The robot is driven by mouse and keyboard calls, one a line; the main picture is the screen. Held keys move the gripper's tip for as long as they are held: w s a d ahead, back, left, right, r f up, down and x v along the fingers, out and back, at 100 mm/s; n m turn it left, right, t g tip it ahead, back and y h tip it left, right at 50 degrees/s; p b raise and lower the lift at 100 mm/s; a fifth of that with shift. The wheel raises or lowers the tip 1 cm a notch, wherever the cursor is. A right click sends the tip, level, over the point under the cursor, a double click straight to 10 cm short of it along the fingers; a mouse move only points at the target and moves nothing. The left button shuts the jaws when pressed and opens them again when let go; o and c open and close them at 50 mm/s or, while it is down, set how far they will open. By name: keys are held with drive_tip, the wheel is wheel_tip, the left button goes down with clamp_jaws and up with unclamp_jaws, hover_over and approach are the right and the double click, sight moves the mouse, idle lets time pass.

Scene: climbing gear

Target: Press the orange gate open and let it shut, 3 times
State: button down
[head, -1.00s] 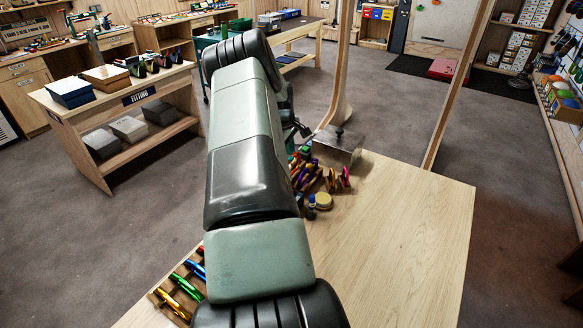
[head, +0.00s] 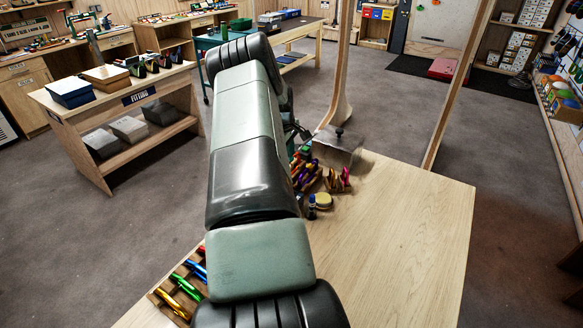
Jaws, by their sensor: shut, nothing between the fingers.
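My arm fills the middle of the head view. Only a small dark part of my gripper (head: 303,131) shows past the arm's right edge, above the far end of the bench. Its fingertips are too small and too covered to make out. Beside it lies a cluster of coloured climbing pieces (head: 307,178), with red, purple, orange and yellow among them. I cannot pick out the orange gate; it may be within this cluster or hidden behind my arm. Whether the gripper touches anything cannot be seen.
The wooden bench top (head: 400,240) is bare at the right. A grey block (head: 338,148) stands by a curved wooden post (head: 341,70). A small yellow-topped round item (head: 323,200) sits near the cluster. A rack of coloured metal pieces (head: 180,290) lies at the bench's front left.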

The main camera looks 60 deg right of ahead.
drive_tip(key=shift+a+x, duration=0.2)
drive_tip(key=shift+x, duration=0.7)
drive_tip(key=shift+d+r+v, duration=0.1)
drive_tip(key=shift+d+v, duration=0.15)
drive_tip(key=shift+v, duration=0.85)
drive_tip(key=shift+d+r+v, duration=0.1)
drive_tip(key=shift+d+v, duration=0.2)
drive_tip(key=shift+v, duration=0.85)
drive_tip(key=shift+d+v, duration=0.25)
drive_tip(key=shift+v, duration=0.85)
drive_tip(key=shift+s+f, duration=0.25)
drive_tip(key=shift+f, duration=0.85)
drive_tip(key=shift+s+f, duration=0.25)
drive_tip(key=shift+f, duration=0.85)
drive_tip(key=shift+a+x, duration=0.15)
drive_tip(key=shift+x, duration=0.5)
drive_tip(key=shift+a+x, duration=0.15)
drive_tip(key=shift+x, duration=0.55)
drive_tip(key=shift+d+r+v, duration=0.1)
drive_tip(key=shift+d+v, duration=0.2)
drive_tip(key=shift+v, duration=0.85)
drive_tip(key=shift+d+r+v, duration=0.1)
drive_tip(key=shift+d+v, duration=0.15)
drive_tip(key=shift+v, duration=0.9)
drive_tip(key=shift+d+v, duration=0.3)
drive_tip(key=shift+v, duration=0.85)
